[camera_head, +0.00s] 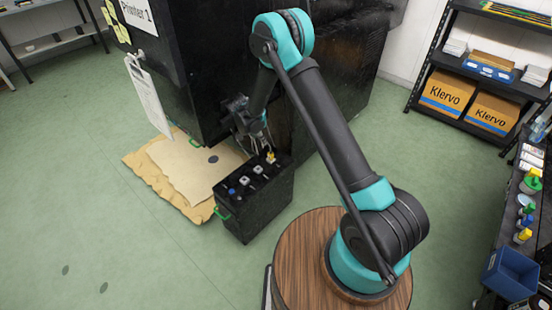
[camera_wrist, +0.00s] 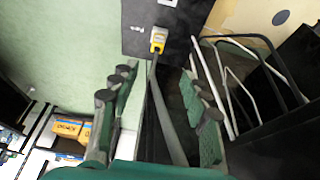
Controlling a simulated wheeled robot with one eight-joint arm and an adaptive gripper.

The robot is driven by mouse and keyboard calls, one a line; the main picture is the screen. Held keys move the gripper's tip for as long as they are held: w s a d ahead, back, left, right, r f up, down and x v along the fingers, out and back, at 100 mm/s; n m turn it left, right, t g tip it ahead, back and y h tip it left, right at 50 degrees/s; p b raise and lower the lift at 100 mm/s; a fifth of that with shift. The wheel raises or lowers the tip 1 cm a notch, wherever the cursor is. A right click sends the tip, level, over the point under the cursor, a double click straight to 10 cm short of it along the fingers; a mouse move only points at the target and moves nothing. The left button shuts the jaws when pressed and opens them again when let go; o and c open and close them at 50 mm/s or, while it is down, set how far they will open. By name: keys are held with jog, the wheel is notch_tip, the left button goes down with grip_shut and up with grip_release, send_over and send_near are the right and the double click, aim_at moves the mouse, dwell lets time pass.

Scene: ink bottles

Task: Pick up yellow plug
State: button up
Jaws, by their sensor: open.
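The yellow plug (camera_head: 271,157) sits on the top of a black box (camera_head: 256,212), at the end of a row of plugs farthest from the blue one. In the wrist view the yellow plug (camera_wrist: 158,40) shows just beyond my fingertips, on the dark box top (camera_wrist: 135,42). My gripper (camera_head: 262,145) is over that end of the box, pointing down. In the wrist view my gripper (camera_wrist: 158,80) has its two green fingers apart, with the plug roughly in line with the gap between them. Nothing is held. I cannot tell the exact height of the fingertips above the plug.
A blue plug (camera_head: 232,191) and white plugs (camera_head: 244,181) share the box top. A large black printer cabinet (camera_head: 180,75) stands close behind the gripper. A tan mat (camera_head: 150,165) lies beside the box. The green floor at the left is mostly clear.

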send_near(270, 153)
jog(key=x, duration=0.5)
jog(key=shift+s+a+f, duration=0.25)
jog(key=shift+s+f, duration=0.1)
jog(key=shift+w+d+x, duration=0.1)
jog(key=shift+d+x, duration=0.1)
jog(key=shift+x, duration=1.15)
jog(key=shift+w+d+x, duration=0.15)
jog(key=shift+d+x, duration=0.05)
jog(key=shift+x, duration=1.15)
jog(key=shift+r, duration=0.2)
grip_shut()
